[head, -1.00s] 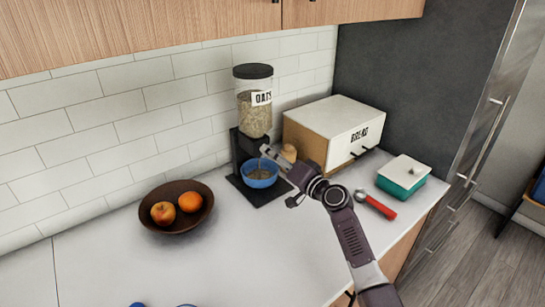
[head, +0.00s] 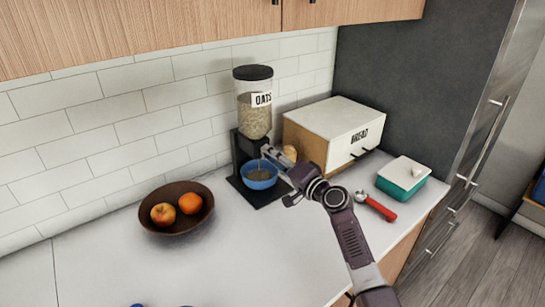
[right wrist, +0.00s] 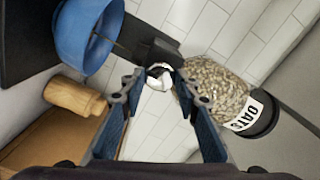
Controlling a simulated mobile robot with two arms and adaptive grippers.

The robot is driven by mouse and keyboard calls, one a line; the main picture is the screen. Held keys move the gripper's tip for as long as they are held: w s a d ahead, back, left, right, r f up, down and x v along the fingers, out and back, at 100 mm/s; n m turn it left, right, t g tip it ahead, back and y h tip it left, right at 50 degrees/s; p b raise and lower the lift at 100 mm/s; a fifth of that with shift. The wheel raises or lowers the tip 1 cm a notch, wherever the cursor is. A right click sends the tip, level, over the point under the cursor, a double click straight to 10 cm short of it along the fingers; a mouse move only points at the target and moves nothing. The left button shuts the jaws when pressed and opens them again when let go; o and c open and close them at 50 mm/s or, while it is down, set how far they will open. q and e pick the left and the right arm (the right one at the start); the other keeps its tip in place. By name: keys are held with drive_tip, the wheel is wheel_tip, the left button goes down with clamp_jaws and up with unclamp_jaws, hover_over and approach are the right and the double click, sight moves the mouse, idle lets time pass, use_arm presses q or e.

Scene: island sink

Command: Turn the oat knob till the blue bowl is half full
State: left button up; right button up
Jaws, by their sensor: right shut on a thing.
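The oat dispenser, a clear jar (head: 254,115) with a black lid and OATS label, stands on a black stand against the tiled wall. The blue bowl (head: 260,180) sits upright on the stand's base below it, with a shallow layer of oats visible inside. The bowl also shows in the right wrist view (right wrist: 100,35). My right gripper (head: 268,152) reaches the dispenser's front, just above the bowl. In the right wrist view, its fingers close on the pale oat knob (right wrist: 158,77), which they partly hide. My left gripper is not in view.
A wooden bread box (head: 335,130) stands right of the dispenser, with a small wooden object (head: 289,153) between them. A dark fruit bowl (head: 172,226) is at left. A red-handled tool (head: 378,207) and teal container (head: 403,180) lie right of my arm. The front counter is mostly clear.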

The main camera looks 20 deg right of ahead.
drive_tip(key=o, duration=1.2)
drive_tip(key=shift+c, duration=0.2)
drive_tip(key=shift+s, duration=0.1)
drive_tip(key=v, duration=1.2)
